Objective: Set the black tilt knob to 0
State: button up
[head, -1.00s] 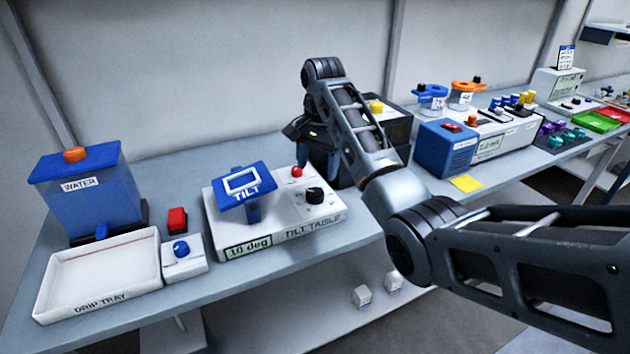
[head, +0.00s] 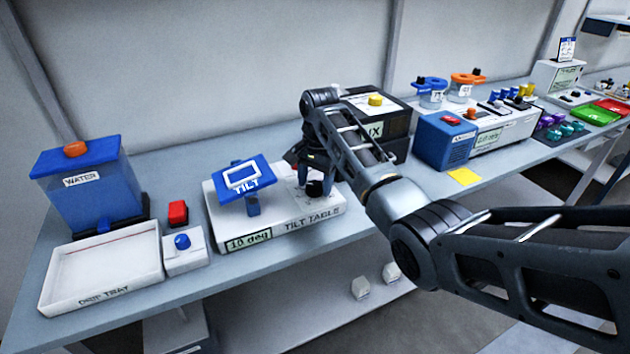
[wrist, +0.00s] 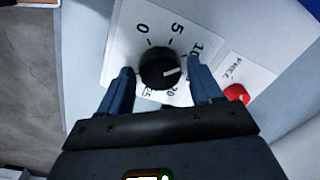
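The black tilt knob (wrist: 160,69) is on the white tilt table (head: 285,232). In the wrist view its white pointer line points toward the 10 mark, away from the 0 mark. It also shows in the head view (head: 316,188), partly covered by my gripper. My gripper (wrist: 157,82) is open, with one blue finger on each side of the knob and small gaps visible. The blue tilt plate (head: 241,179) is tilted on its post. The display (head: 249,241) reads 10 deg.
A red button (wrist: 236,93) sits near the knob. A blue-lidded water tank (head: 85,190), drip tray (head: 100,270) and a small blue-knob box (head: 184,252) stand left. A black box (head: 385,125) and blue box (head: 445,142) stand right.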

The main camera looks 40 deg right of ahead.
jog(key=c, duration=0.8)
jog(key=shift+n, duration=0.4)
jog(key=n, duration=0.3)
jog(key=shift+n, duration=0.4)
jog(key=n, duration=0.4)
jog(key=shift+y, duration=0.3)
jog(key=n, duration=0.5)
jog(key=shift+w+g, duration=0.1)
jog(key=shift+g, duration=0.2)
jog(key=n, duration=0.4)
jog(key=shift+n, duration=0.3)
